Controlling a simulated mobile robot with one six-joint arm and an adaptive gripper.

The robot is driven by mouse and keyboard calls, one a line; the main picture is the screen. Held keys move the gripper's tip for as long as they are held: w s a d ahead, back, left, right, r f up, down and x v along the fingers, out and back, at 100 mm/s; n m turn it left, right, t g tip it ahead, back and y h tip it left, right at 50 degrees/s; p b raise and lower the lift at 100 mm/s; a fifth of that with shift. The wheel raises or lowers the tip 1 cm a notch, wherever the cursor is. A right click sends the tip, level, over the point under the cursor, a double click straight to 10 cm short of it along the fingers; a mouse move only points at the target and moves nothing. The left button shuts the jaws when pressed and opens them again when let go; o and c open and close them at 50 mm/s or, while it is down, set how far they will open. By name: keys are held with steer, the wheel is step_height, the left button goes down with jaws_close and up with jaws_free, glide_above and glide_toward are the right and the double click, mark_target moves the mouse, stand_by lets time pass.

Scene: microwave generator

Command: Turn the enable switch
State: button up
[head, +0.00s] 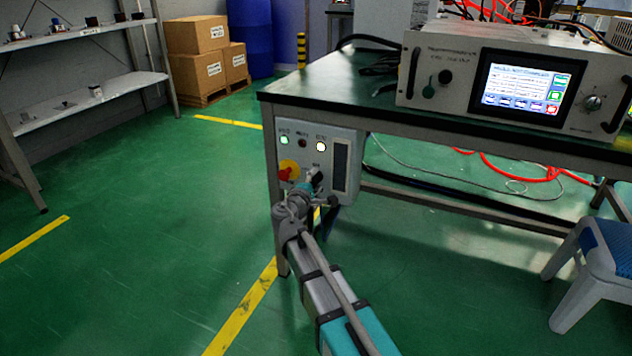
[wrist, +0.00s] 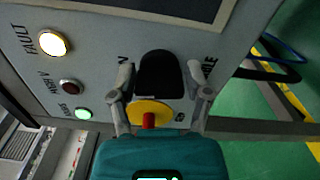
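The black switch knob (wrist: 160,75) sits on the grey control panel (head: 326,141) on the table's front leg. In the wrist view my gripper (wrist: 160,68) is open, with one finger on each side of the knob. Slim gaps seem to show between fingers and knob; contact is hard to tell. In the head view my gripper (head: 315,178) is at the panel's lower part and partly hides the knob. The knob's label is partly hidden, so I cannot read it fully.
A red and yellow emergency stop (head: 288,170) is close to the left of my gripper. Above are a lit green lamp (head: 284,140), a dark lamp (head: 303,143) and a lit whitish lamp (head: 321,146). A generator box (head: 445,60) stands on the table. A stool (head: 590,262) is at right.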

steer(key=o, duration=0.3)
steer(key=shift+s+a, duration=0.1)
steer(key=v, duration=1.1)
steer(key=shift+s+a, duration=0.1)
steer(key=shift+s, duration=0.3)
